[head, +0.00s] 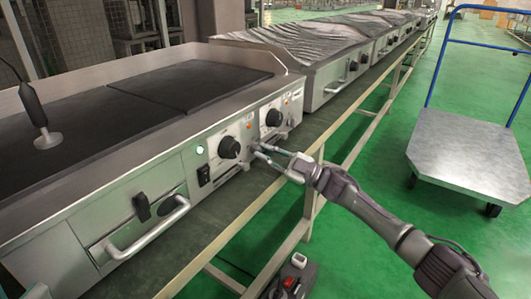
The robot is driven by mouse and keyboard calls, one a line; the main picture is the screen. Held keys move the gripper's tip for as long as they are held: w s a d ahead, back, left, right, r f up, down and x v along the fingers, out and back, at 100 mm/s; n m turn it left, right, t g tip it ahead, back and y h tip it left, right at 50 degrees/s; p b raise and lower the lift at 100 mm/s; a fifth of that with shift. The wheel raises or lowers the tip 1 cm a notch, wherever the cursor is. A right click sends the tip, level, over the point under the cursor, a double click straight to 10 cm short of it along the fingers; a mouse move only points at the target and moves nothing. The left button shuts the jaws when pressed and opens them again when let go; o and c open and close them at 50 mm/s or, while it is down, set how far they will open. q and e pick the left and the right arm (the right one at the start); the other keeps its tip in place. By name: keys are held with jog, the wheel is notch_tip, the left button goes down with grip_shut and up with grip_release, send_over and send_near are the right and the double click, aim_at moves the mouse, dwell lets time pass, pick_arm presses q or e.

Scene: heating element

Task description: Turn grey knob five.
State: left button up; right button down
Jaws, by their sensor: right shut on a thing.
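The front panel of the near heating unit (190,160) carries black dial knobs, one (229,147) left of my right gripper and one (274,117) above it. My right gripper (258,151) reaches in from the lower right, with its fingertips at the panel between and below these two dials. It is shut on a small grey knob there, which is mostly hidden by the fingertips. I cannot read the numbers on the knobs. My left gripper is not in view.
More wrapped units (320,48) stand in line behind. A flat cart (470,150) with a blue handle stands at right on the green floor.

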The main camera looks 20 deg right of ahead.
jog(key=shift+n+g, duration=0.6)
jog(key=shift+n, duration=0.75)
jog(key=shift+n+g, duration=0.6)
jog(key=shift+n, duration=0.75)
jog(key=c, duration=1.2)
grip_release()
jog(key=shift+o, duration=0.2)
jog(key=shift+d, duration=0.15)
jog(key=v, duration=1.1)
jog(key=shift+s+d+p, duration=0.15)
jog(key=shift+d+p, duration=0.15)
jog(key=shift+d, duration=0.05)
jog(key=shift+f, duration=0.15)
